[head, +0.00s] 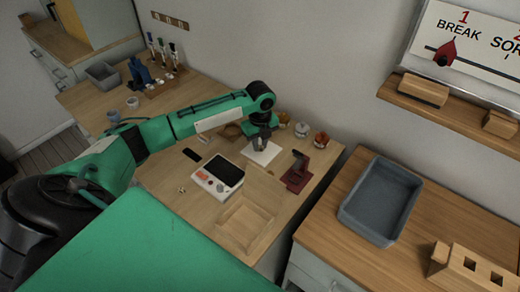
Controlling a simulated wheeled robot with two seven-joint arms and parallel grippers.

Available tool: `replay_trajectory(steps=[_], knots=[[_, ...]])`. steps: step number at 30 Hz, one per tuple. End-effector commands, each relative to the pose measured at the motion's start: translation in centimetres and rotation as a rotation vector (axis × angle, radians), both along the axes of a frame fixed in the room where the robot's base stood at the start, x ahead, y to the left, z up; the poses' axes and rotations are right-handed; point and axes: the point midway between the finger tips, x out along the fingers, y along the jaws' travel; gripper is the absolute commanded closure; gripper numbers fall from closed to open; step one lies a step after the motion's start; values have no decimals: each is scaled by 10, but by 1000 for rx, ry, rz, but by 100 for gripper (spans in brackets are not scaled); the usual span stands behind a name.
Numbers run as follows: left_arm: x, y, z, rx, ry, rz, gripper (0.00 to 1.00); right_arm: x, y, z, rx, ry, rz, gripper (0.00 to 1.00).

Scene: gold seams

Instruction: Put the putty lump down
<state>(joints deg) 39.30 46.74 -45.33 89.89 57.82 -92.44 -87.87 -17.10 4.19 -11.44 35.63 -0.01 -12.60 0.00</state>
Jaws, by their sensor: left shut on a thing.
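My left gripper (262,143) points down just above a white square pad (268,155) on the wooden bench. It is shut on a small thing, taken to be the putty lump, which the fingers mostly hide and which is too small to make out. I cannot tell whether it touches the pad. My right gripper is out of view.
A white device with a dark screen (230,170), a dark red stand (298,174) and a shallow wooden tray (232,228) lie close by. Several small jars (302,129) stand behind. A grey bin (350,212) is on the right counter.

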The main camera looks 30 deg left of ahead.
Motion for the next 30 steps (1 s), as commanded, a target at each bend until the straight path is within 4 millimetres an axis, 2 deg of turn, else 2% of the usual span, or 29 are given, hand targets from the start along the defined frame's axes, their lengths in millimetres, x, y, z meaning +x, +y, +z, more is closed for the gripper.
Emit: replay_trajectory(steps=[7,18,19,22,30], knots=[[-1,0,-35,0,3,0,100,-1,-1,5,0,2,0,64],[-1,0,-40,0,2,0,100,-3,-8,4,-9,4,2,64],[0,0,-39,0,1,0,77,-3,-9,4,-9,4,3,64],[0,0,-39,0,1,0,59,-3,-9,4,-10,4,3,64],[0,0,-39,0,1,-1,59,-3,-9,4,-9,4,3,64]])
